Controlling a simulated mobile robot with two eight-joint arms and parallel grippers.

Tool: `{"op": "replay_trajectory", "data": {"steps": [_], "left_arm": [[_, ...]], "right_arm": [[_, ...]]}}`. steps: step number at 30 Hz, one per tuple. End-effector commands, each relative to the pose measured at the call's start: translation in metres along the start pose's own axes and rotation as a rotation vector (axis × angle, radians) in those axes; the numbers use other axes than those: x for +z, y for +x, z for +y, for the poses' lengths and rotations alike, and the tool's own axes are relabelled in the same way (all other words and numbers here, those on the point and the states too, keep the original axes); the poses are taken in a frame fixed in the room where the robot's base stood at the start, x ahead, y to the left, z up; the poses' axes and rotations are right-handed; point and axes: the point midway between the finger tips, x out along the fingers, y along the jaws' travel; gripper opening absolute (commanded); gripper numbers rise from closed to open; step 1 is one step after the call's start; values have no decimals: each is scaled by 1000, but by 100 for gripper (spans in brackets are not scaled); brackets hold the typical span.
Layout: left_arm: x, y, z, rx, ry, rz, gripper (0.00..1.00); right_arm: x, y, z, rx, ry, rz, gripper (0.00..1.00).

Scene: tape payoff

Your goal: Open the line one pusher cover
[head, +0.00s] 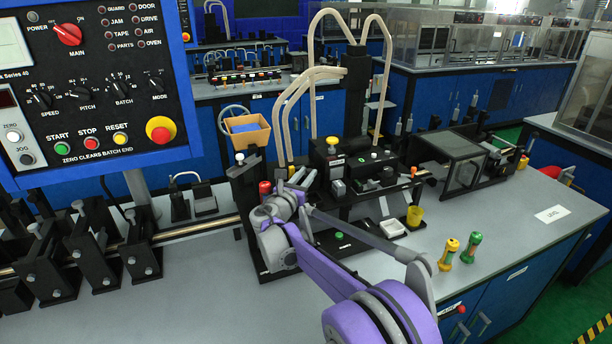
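A black machine (352,215) stands on the grey bench, with a dark box with a clear window (463,173) at its right end. I cannot tell for certain which part is the pusher cover; the windowed box looks closed. My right gripper (302,178) is at the left front of the machine, beside a red knob (265,188), and its wrist hides part of the machine base. Its fingers are small and partly blend with the machine parts, so their opening is unclear. My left gripper is not in view.
A blue control panel (90,85) fills the upper left. Black clamp blocks (45,262) line a rod at the left. The bench front is fairly clear.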

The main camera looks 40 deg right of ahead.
Motion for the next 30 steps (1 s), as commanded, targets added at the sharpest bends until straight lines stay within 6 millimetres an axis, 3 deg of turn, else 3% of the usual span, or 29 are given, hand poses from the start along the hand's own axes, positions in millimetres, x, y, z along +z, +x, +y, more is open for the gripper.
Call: {"op": "replay_trajectory", "data": {"steps": [1,4,30], "left_arm": [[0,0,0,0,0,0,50],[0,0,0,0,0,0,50],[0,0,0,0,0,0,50]], "right_arm": [[0,0,0,0,0,0,17],[0,0,0,0,0,0,0],[0,0,0,0,0,0,0]]}}
